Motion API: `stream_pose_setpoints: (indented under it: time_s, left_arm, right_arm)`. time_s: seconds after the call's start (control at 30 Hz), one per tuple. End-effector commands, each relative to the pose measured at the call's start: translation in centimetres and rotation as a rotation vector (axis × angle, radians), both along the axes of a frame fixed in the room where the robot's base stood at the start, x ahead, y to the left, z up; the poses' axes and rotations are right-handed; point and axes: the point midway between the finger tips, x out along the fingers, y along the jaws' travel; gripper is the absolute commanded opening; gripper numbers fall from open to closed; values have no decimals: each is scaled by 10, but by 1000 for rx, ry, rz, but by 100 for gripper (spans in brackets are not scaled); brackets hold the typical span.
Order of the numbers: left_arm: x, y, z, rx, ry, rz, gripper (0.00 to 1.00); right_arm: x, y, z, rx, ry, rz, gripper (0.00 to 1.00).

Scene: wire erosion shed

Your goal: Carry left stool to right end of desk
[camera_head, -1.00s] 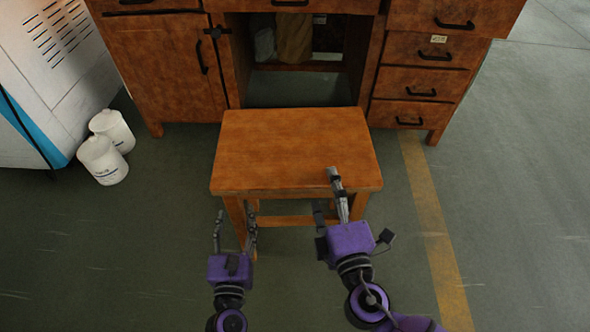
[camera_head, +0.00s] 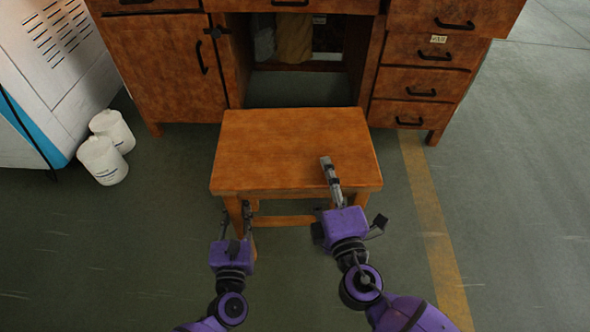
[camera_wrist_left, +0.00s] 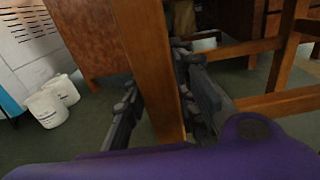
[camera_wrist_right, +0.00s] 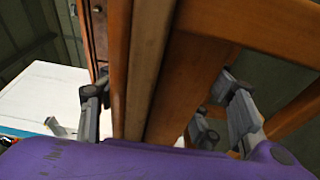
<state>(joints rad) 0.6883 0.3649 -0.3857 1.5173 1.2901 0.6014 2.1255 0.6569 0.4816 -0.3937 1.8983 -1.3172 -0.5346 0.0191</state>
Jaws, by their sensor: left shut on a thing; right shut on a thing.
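One wooden stool (camera_head: 290,145) stands upright in front of the desk's (camera_head: 170,75) knee opening. Its orange-brown seat and front legs show; its far legs are mostly hidden. My left gripper (camera_head: 237,212) is shut on the stool's front left leg, below the seat. The left wrist view shows that leg (camera_wrist_left: 150,60) between the fingers. My right gripper (camera_head: 325,188) is shut on the stool near the seat's front right, with one finger over the seat top and the other lower. The right wrist view shows stool wood (camera_wrist_right: 150,70) between its fingers.
Two white buckets (camera_head: 103,160) stand on the floor at the left beside a white and blue machine (camera_head: 55,60). The desk's drawers (camera_head: 420,80) are at the right. A yellow floor line (camera_head: 432,220) runs right of the stool, with clear floor beyond.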

Motion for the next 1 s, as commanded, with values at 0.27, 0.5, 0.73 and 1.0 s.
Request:
stream_pose_setpoints:
  time_s: [0.27,0.5,0.73,1.0]
  left_arm:
    - [0,0,0,0,0,0,0]
    - [2,0,5,-1,-11,2,0]
    - [1,0,7,-1,-9,2,0]
    - [-1,0,20,-1,-11,3,0]
  right_arm:
    - [0,0,-1,1,2,0,0]
    - [1,0,4,3,-8,0,0]
    - [0,0,6,4,-5,0,0]
    - [-2,1,19,3,-7,1,0]
